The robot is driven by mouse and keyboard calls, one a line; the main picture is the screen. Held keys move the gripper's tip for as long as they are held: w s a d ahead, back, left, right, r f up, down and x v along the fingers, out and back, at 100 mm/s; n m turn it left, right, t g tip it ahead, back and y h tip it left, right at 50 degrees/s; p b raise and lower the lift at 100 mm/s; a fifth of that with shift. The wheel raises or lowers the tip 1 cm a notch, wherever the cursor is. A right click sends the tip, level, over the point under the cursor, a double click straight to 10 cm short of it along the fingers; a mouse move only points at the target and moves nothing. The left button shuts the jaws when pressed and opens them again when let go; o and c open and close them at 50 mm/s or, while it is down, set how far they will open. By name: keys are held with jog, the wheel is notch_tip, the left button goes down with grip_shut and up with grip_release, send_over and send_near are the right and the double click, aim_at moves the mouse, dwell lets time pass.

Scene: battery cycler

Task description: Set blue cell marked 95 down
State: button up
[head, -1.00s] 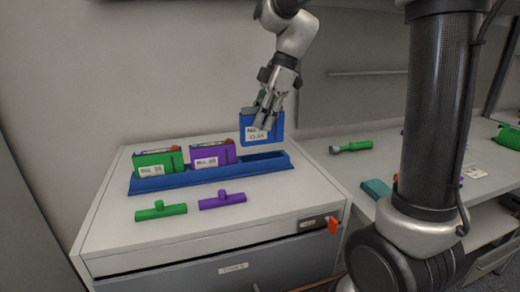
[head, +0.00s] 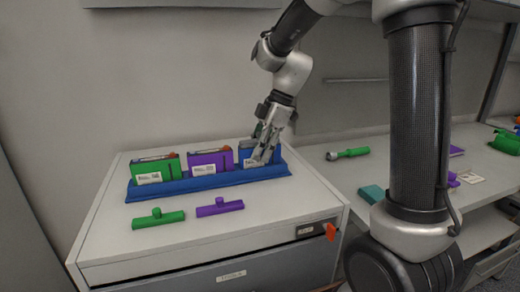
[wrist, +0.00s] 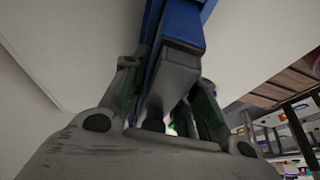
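The blue cell (head: 244,153) stands upright in the right-hand slot of the blue tray (head: 205,184), its lower part inside the tray. My gripper (head: 262,157) is at its right part, with the fingers around it and hiding much of its label; the number cannot be read now. In the wrist view the blue cell (wrist: 182,27) runs down between the fingers of my gripper (wrist: 168,98), which look closed on it.
A green cell (head: 154,168) and a purple cell (head: 208,161) stand in the tray's other slots. Green (head: 158,219) and purple (head: 219,207) T-shaped pieces lie in front on the cabinet top (head: 285,212). A green-handled tool (head: 350,153) lies on the bench to the right.

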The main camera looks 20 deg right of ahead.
jog(key=shift+o, duration=1.1)
jog(key=shift+r, duration=0.15)
jog(key=v, duration=1.1)
jog(key=shift+d+r, duration=0.2)
jog(key=shift+s+d+r, duration=0.15)
jog(key=shift+r, duration=0.1)
jog(key=s+d+f+m+t+h, duration=0.2)
jog(key=s+d+m, duration=0.3)
jog(key=s+m, duration=0.4)
jog(key=s+d+f+m+t+h, duration=0.2)
jog(key=s+d+m, duration=0.3)
jog(key=s+m, duration=0.4)
jog(key=s+f, duration=0.1)
jog(key=s, duration=0.2)
jog(key=shift+s+f, duration=0.3)
jog(key=shift+s, duration=0.05)
